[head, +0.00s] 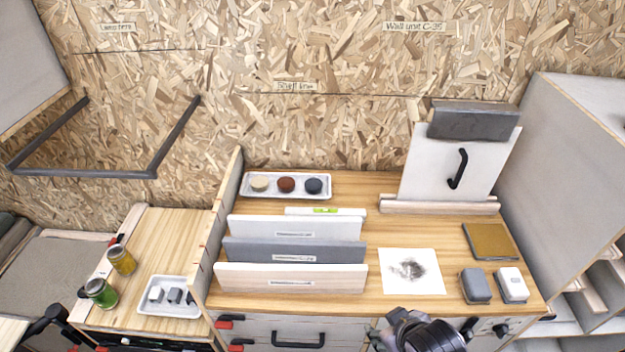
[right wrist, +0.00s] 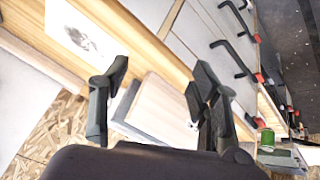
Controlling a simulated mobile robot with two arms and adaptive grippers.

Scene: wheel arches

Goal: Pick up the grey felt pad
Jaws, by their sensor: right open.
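A grey block-shaped pad (head: 474,286) lies at the front right of the wooden worktop, beside a similar white-topped one (head: 511,284); it looks like the felt pad, but its material is hard to tell. My right gripper (head: 405,318) is at the worktop's front edge, left of and nearer than the grey pad, not touching it. In the right wrist view its two fingers (right wrist: 158,78) are apart with nothing held between them. The grey pad does not clearly show in that view.
A white sheet with a dark smudge (head: 412,271) lies left of the pads. A brown pad (head: 489,241) lies behind them. Upright panels (head: 291,278) stand at left. A white board (head: 452,165) with a grey block (head: 473,120) leans behind. A side cabinet (head: 560,170) borders the right.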

